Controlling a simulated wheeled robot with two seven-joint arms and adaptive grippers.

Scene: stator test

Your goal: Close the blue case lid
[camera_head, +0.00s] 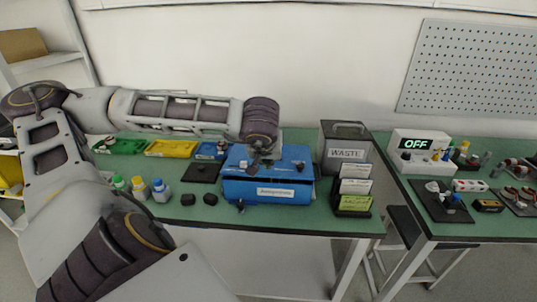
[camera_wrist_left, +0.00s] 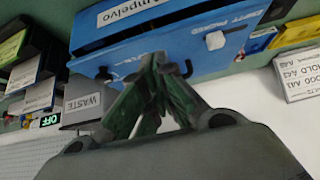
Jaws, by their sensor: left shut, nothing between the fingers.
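The blue case (camera_head: 240,189) stands on the green bench with a white label on its front. Its blue lid (camera_head: 292,154) lies over the body, looking down or nearly down. A dark line runs between lid and body, and I cannot tell whether the lid is fully seated. My left gripper (camera_head: 256,166) is above the lid, shut and empty. In the left wrist view its fingertips (camera_wrist_left: 158,66) are close to the case (camera_wrist_left: 190,45); contact cannot be told. My right gripper is not in view.
A grey waste bin (camera_head: 335,139) and a black card rack (camera_head: 352,206) stand right of the case. Green, yellow and blue trays (camera_head: 170,153) lie to the left, with several small bottles (camera_head: 140,191) in front. A second bench with a device reading OFF (camera_head: 420,148) is at the right.

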